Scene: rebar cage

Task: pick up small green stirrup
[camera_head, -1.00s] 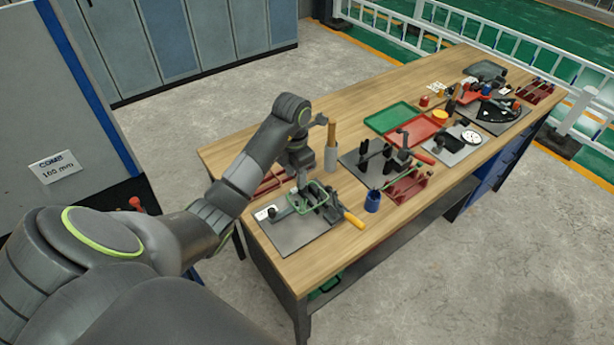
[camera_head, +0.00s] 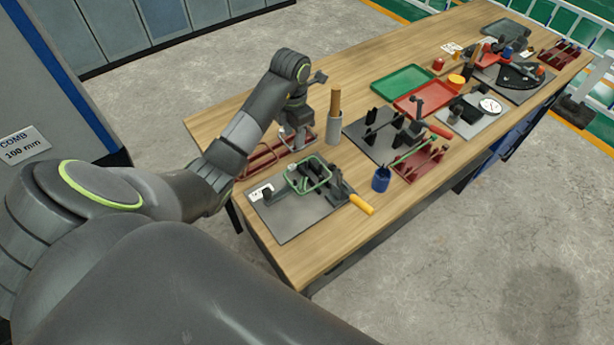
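A small green stirrup (camera_head: 309,174), a rounded rectangular loop, lies on the bending tool with a yellow handle (camera_head: 361,204), mounted on the nearest grey plate (camera_head: 290,222). My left gripper (camera_head: 298,146) points down just behind the stirrup, by a red wire frame (camera_head: 262,158). It looks apart from the stirrup, and its fingers are too small and dark to tell whether they are open. My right gripper is out of view.
A grey cup with a wooden-handled tool (camera_head: 334,125) stands right of my gripper. The wooden table's front left corner is bare.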

